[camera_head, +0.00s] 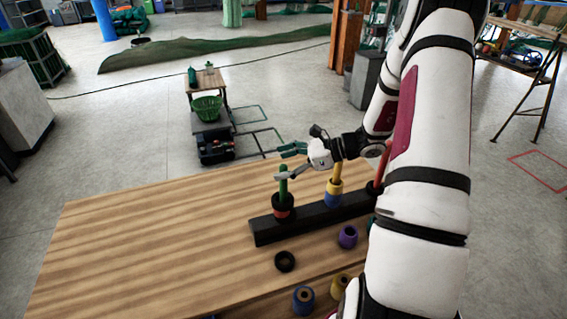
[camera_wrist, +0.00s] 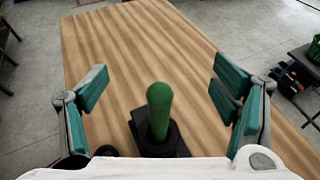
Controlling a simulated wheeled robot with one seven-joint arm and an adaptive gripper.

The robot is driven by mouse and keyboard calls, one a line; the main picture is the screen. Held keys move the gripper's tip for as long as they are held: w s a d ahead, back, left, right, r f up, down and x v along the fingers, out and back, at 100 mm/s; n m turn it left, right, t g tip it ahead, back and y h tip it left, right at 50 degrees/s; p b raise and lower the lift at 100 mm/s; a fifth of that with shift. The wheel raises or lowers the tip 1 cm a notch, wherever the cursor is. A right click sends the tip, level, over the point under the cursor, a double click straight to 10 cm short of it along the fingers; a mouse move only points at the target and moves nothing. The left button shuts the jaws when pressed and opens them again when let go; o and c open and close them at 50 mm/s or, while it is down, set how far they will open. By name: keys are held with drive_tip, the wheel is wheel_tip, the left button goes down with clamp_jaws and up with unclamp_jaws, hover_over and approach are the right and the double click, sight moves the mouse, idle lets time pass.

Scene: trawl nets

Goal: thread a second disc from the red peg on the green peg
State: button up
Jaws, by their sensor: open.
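The green peg (camera_head: 283,187) stands at the left end of a black base bar (camera_head: 317,218). A black disc (camera_head: 283,199) and a reddish disc (camera_head: 284,213) are stacked low around it. My gripper (camera_head: 288,164) is open and empty at the peg's upper part. In the wrist view the green peg (camera_wrist: 159,110) rises between the two spread fingers, touching neither. The red peg (camera_head: 381,168) stands at the bar's right end, partly hidden by my arm; its discs are mostly hidden.
A yellow peg (camera_head: 337,170) with yellow and blue discs stands mid-bar. In front on the wooden table (camera_head: 150,240) lie a black ring (camera_head: 285,261), a purple piece (camera_head: 347,236), a blue piece (camera_head: 303,299) and a yellow piece (camera_head: 340,285). The table's left side is clear.

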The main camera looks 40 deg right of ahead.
drive_tip(key=v, duration=1.2)
drive_tip(key=shift+a+r, duration=0.1)
idle(0.6)
